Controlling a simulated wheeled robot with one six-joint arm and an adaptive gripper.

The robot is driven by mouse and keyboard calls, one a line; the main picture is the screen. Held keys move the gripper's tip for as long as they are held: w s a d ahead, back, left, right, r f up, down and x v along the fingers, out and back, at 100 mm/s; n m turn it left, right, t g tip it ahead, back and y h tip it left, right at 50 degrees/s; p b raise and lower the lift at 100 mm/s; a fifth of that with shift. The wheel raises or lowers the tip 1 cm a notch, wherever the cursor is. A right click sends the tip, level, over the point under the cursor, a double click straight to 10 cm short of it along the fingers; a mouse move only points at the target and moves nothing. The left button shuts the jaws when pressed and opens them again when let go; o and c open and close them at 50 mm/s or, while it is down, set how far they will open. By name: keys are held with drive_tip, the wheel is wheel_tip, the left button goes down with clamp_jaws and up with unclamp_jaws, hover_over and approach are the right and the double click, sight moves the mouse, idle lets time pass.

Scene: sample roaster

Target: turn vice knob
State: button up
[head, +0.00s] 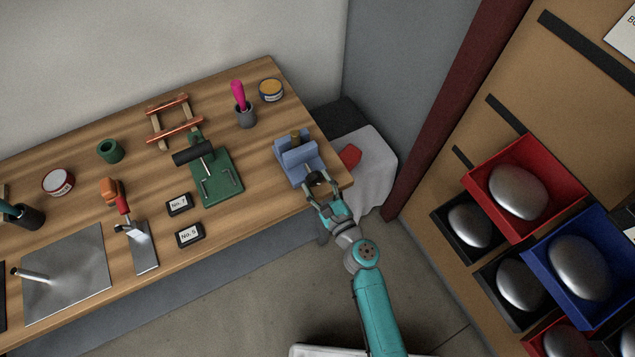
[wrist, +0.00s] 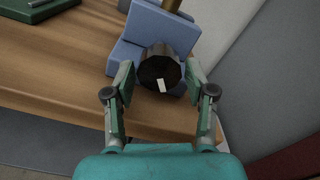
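A blue vice (head: 297,157) stands at the right front corner of the wooden workbench. In the wrist view the vice (wrist: 150,24) is ahead of my gripper. Its round dark knob (wrist: 159,69) with a white mark faces me, and in the head view it is mostly hidden by my fingers. My gripper (wrist: 158,88) is open, with one finger on each side of the knob. A gap seems to show on each side, but I cannot tell whether either finger touches it.
The workbench (head: 245,205) holds a green clamp plate (head: 217,180), a pink-handled tool (head: 239,95) in a cup and a yellow tin (head: 271,90). A white cloth (head: 377,165) hangs beyond the corner. Red and blue bins (head: 577,287) line the right.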

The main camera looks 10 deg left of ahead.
drive_tip(key=shift+o, duration=0.2)
drive_tip(key=shift+r, duration=0.1)
drive_tip(key=v, duration=1.2)
idle(0.3)
